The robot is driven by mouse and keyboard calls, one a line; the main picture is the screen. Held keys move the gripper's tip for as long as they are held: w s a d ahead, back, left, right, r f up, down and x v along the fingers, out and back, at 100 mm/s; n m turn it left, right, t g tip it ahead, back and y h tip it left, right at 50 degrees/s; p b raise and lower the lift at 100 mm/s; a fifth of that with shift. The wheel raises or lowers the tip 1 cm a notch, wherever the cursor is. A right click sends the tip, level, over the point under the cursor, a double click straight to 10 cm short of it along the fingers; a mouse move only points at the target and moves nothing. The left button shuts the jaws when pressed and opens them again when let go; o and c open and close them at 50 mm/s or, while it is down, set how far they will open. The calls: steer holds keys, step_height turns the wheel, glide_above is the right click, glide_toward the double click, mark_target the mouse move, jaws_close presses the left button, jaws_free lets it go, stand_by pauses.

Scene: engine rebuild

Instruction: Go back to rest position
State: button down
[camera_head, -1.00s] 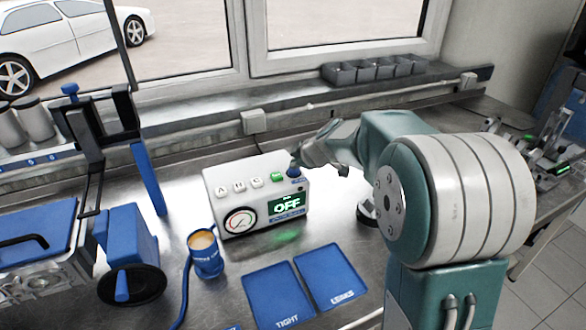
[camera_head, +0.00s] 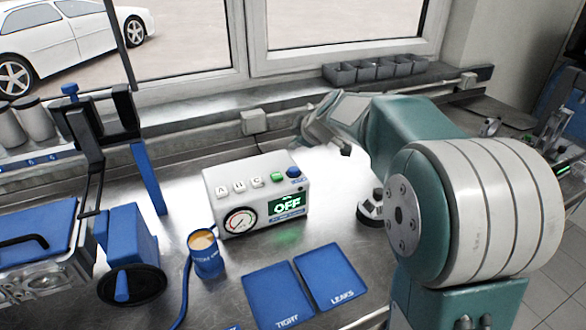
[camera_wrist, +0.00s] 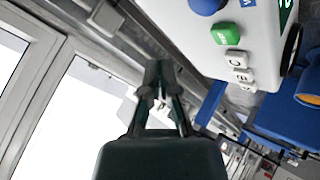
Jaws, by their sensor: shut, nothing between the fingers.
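My gripper (camera_head: 300,142) is shut and empty. In the head view it is above the bench, behind the white control box (camera_head: 255,195) and apart from it. In the wrist view the fingers of my gripper (camera_wrist: 160,75) are together, with the control box (camera_wrist: 245,30) beside them on the right. The box shows a green "OFF" display (camera_head: 287,205), a blue knob (camera_head: 293,172), a green button (camera_head: 278,177), letter keys and a round gauge (camera_head: 240,220).
A blue cup (camera_head: 206,255) stands in front of the box. Blue trays marked TIGHT (camera_head: 278,290) and LEAKS (camera_head: 331,275) lie on the bench. A blue and black fixture (camera_head: 100,130) stands left. Grey bins (camera_head: 375,68) sit on the window sill behind.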

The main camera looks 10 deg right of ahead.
steer(key=s+f+m+g+h, duration=0.1)
steer(key=s+m, duration=0.5)
steer(key=s, duration=1.1)
steer(key=s+f+m+g+h, duration=0.1)
steer(key=s+m, duration=0.6)
steer(key=s, duration=1.1)
steer(key=shift+s+a+m+g+h, duration=0.3)
steer(key=shift+s+g+h, duration=0.1)
steer(key=shift+h, duration=0.4)
steer(key=shift+w+r, duration=0.1)
